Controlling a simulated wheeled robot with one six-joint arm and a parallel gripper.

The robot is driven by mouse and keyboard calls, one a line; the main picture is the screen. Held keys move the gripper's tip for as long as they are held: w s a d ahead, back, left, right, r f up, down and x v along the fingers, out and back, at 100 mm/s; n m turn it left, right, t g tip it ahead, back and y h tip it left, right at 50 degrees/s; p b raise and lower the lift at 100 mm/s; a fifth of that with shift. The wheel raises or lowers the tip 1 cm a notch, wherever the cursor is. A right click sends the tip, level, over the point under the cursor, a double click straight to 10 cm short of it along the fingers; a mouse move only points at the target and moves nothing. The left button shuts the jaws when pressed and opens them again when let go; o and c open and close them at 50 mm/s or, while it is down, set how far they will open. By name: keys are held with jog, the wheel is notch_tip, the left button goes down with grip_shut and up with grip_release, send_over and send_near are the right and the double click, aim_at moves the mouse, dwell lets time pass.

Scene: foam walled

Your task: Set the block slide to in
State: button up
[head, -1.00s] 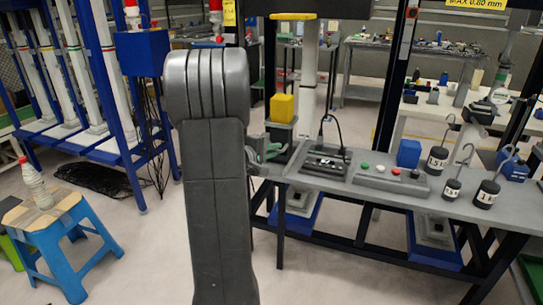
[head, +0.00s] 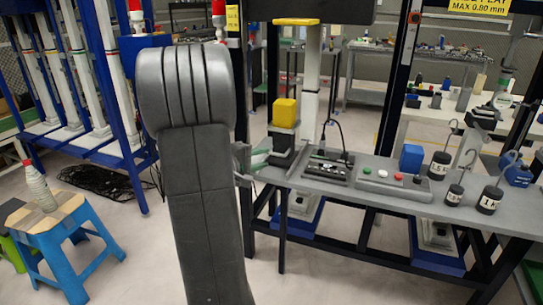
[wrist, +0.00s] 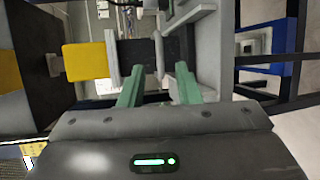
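The block slide stands at the left end of the grey bench, with a yellow block (head: 285,113) above a pale plate and a dark body (head: 281,155). In the wrist view, the yellow block (wrist: 86,62) lies left of the pale plate (wrist: 112,58), and a dark section with a thin grey upright piece (wrist: 158,48) is to its right. My gripper (wrist: 158,72) is open, its two green fingers apart and pointing at the dark section. The grey piece appears between the fingertips; I cannot tell whether they touch it.
On the bench (head: 340,183) are a black device (head: 328,165), a button box (head: 393,185), a blue block (head: 411,158) and several black weights (head: 439,165). A blue stool (head: 45,235) with a bottle (head: 38,185) stands at left.

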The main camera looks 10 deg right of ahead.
jog(key=v, duration=0.7)
jog(key=shift+c, duration=0.5)
